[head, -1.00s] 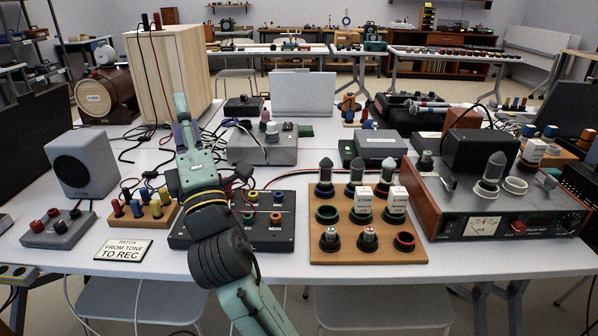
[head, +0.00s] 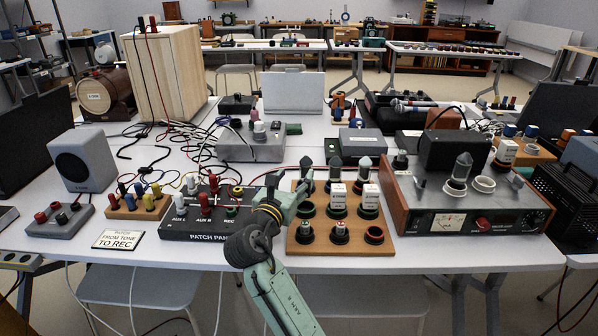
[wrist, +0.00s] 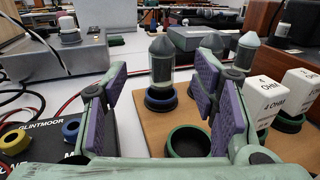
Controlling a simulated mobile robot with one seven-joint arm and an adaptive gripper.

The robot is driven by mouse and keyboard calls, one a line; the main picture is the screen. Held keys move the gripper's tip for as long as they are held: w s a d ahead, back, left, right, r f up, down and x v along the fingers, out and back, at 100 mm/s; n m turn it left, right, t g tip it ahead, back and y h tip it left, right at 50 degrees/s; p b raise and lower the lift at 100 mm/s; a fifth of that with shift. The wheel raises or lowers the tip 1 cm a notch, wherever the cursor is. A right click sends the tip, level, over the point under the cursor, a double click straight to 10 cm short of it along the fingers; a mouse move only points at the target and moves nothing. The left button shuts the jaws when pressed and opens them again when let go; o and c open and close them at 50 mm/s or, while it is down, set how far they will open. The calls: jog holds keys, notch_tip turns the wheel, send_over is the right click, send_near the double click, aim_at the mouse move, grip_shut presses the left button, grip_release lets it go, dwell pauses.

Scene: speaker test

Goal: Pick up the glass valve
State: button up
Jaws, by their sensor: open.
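Several dark-topped glass valves show. In the head view, three stand upright along the back of a wooden rack (head: 296,243), with the left one (head: 307,168) nearest my gripper. In the wrist view, that left glass valve (wrist: 161,62) stands in a blue-ringed socket (wrist: 160,100). My gripper (head: 302,183) is at the rack's left side; in the wrist view its purple-padded fingers (wrist: 160,78) are open, with the valve framed between them and a visible space on each side. Another glass valve (head: 461,168) stands on the amplifier (head: 420,192).
White boxed valves (head: 338,194) stand right of my gripper in the rack. An empty green-ringed socket (wrist: 187,142) lies in front of the valve. The patch panel (head: 187,228) is to the left, with cables behind it. The grey box (head: 253,148) stands further back.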

aim_at(304, 166)
jog(key=p+x, duration=0.2)
jog(key=x, duration=0.7)
jog(key=shift+d+f, duration=0.1)
jog(key=shift+s, duration=0.1)
jog(key=shift+c, duration=0.4)
grip_shut()
